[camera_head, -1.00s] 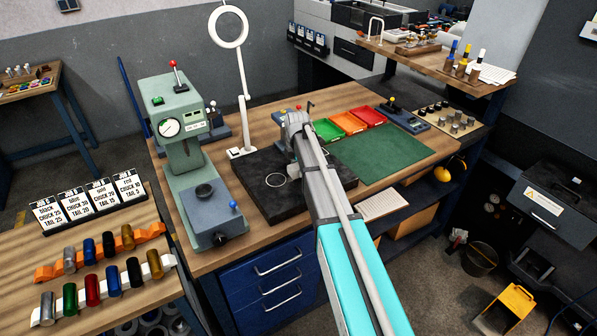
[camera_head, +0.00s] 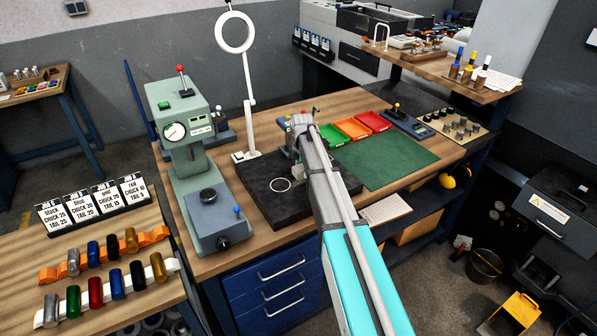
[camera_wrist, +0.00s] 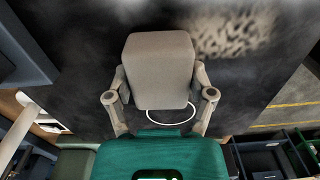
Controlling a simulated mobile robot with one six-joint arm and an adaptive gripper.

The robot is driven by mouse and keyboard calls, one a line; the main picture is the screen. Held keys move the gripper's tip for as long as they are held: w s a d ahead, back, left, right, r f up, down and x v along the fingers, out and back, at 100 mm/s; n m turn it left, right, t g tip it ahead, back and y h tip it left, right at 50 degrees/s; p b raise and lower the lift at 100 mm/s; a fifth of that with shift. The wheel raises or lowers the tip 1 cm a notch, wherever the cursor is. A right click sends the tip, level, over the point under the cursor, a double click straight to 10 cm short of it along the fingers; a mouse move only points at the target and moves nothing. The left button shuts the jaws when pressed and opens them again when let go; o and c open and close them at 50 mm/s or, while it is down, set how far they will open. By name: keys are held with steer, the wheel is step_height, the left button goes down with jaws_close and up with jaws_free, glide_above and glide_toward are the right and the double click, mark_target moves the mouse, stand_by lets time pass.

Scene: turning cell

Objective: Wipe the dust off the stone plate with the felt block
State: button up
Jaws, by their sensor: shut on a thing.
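The dark stone plate (camera_head: 262,202) lies on the wooden bench in the head view, with a white ring mark near its front left. In the wrist view the plate (camera_wrist: 85,75) fills most of the background, and a pale speckled dust patch (camera_wrist: 235,32) shows at the upper right. Fainter pale smudges lie at the top left. My gripper (camera_wrist: 158,82) is shut on the grey-beige felt block (camera_wrist: 158,62), one finger at each side. The block covers part of the plate; whether it touches the stone I cannot tell.
A green press-like machine (camera_head: 184,125) and a ring lamp (camera_head: 243,95) stand left of the plate. Behind and right are green, orange and red bins (camera_head: 352,128) and a clear green mat (camera_head: 385,160). A rack of coloured cylinders (camera_head: 110,285) is at the lower left.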

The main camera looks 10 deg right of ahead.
steer(key=shift+w+d, duration=0.15)
steer(key=shift+d, duration=0.25)
steer(key=shift+s+d+f, duration=0.1)
steer(key=shift+s+d, duration=0.2)
steer(key=shift+s, duration=0.6)
steer(key=shift+s+d, duration=0.25)
steer(key=shift+s, duration=0.65)
steer(key=shift+s, duration=0.1)
steer(key=shift+s+d, duration=0.3)
steer(key=shift+s, duration=0.5)
steer(key=shift+s+d, duration=0.25)
steer(key=shift+s, duration=0.5)
steer(key=shift+s, duration=0.1)
steer(key=shift+s+d, duration=0.3)
steer(key=shift+s, duration=0.55)
steer(key=shift+s+d, duration=0.25)
steer(key=shift+s, duration=0.55)
